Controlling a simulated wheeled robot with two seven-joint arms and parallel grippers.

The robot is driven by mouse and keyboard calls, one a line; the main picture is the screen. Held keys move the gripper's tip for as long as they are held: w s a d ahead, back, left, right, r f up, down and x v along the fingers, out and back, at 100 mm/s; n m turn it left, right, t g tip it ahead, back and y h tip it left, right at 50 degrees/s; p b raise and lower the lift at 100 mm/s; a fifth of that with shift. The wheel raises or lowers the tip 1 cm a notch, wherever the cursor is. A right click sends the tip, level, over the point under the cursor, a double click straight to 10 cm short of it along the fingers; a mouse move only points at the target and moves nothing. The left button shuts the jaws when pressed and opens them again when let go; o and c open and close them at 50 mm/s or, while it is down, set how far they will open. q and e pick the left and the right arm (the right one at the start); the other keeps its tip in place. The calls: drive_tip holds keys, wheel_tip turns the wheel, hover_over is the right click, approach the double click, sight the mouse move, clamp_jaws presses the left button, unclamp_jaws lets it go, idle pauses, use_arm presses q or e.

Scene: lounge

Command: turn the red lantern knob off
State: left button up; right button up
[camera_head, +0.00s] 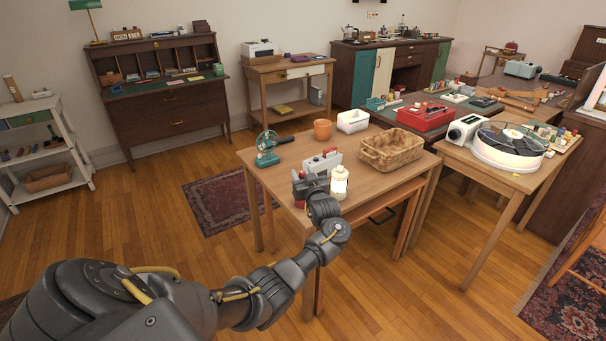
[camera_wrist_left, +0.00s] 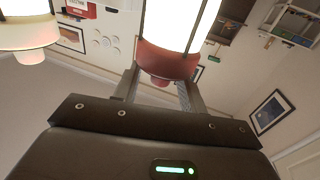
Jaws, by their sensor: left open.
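The red lantern (camera_wrist_left: 168,58) is large in the left wrist view, with a glowing white body and a small red knob (camera_wrist_left: 160,81) at its red end. My left gripper (camera_wrist_left: 159,84) is open, one finger on each side of the knob; I cannot tell whether they touch it. In the head view my left gripper (camera_head: 309,187) is at the table's near edge and hides most of the red lantern (camera_head: 299,204). A cream lantern (camera_head: 339,183) stands just right of it and also shows lit in the left wrist view (camera_wrist_left: 30,36). My right gripper is out of view.
The wooden table (camera_head: 284,178) also holds a green fan (camera_head: 267,150), a red-and-grey device (camera_head: 323,163), an orange pot (camera_head: 322,129), a white bin (camera_head: 352,121) and a wicker basket (camera_head: 391,150). Bare tabletop lies right of the cream lantern.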

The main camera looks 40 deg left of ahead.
use_arm(q)
drive_tip(key=v, duration=1)
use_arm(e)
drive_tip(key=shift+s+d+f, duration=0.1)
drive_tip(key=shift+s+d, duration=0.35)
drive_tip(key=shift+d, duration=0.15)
use_arm(q)
drive_tip(key=shift+d+f, duration=0.1)
